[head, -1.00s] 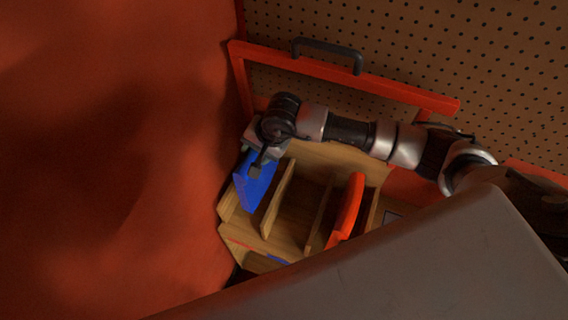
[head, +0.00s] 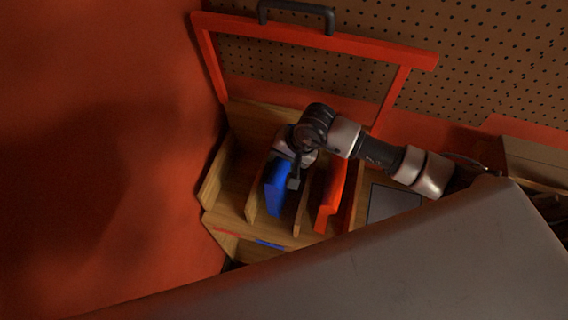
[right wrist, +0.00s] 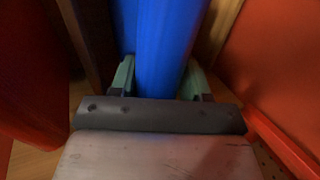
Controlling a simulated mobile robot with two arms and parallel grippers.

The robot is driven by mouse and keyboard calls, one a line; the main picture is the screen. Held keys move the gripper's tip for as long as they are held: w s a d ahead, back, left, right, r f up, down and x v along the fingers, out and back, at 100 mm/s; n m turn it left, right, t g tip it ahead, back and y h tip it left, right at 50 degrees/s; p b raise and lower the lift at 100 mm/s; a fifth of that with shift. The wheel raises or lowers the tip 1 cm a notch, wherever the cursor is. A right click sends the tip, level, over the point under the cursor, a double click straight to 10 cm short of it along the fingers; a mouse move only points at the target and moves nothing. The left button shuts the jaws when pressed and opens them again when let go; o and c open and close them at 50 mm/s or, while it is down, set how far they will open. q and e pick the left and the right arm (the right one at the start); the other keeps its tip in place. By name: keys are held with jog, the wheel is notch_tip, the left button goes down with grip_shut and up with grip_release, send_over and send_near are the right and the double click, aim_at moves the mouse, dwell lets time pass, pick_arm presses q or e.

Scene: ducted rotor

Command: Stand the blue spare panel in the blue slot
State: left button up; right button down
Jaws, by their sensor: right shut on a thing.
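The blue spare panel (head: 274,190) is held upright by my right gripper (head: 285,176). Its fingers are shut on the panel's upper part. The panel is at the middle compartment of the wooden rack (head: 229,222), between two dividers, behind the blue mark (head: 270,245) on the front edge. I cannot tell whether its lower edge touches the rack floor. In the right wrist view, the panel (right wrist: 165,45) runs between the green fingers (right wrist: 160,82). My left gripper is not in view.
A red panel (head: 331,195) stands in the compartment to the right. The left compartment (head: 236,185), by the red mark (head: 228,233), is empty. A red frame (head: 320,40) with a dark handle (head: 300,8) rises behind the rack. A red wall (head: 100,150) is close on the left.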

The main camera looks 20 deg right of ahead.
notch_tip(320, 180, down, 2)
jog(key=shift+f, duration=0.7)
jog(key=c, duration=0.5)
grip_release()
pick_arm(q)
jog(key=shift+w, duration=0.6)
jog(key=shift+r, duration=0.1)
pick_arm(e)
jog(key=shift+r, duration=0.1)
